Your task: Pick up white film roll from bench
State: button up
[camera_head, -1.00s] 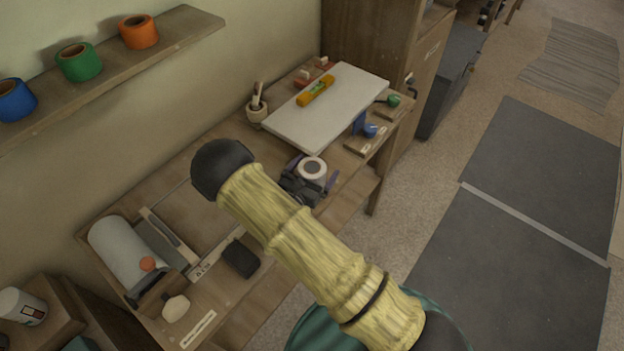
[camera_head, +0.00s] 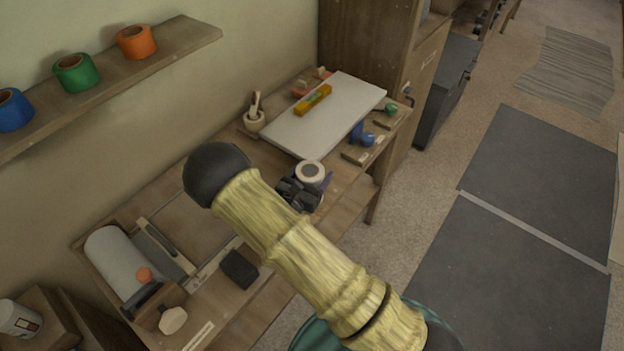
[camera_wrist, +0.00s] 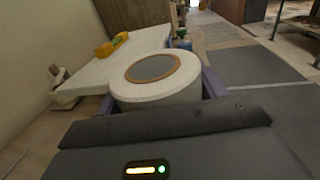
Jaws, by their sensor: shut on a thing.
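The white film roll (camera_head: 311,172) has a brown core ring and sits upright on its end over the bench (camera_head: 345,190), near the front edge. In the wrist view the roll (camera_wrist: 155,82) stands between my purple fingers, one at each side. My gripper (camera_head: 308,181) is shut on it; it also shows in the wrist view (camera_wrist: 160,94). The roll's underside is hidden, so I cannot tell whether it touches the bench.
A white board (camera_head: 325,117) with a yellow level (camera_head: 313,99) lies behind the roll. A blue tool (camera_head: 362,133) is to the right. A large white roll (camera_head: 115,262) and a black block (camera_head: 239,269) lie at the bench's near left. A shelf (camera_head: 110,86) carries coloured rolls.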

notch_tip(320, 180, up, 8)
jog(key=shift+f+b, duration=0.2)
jog(key=shift+b, duration=0.3)
dwell(0.4)
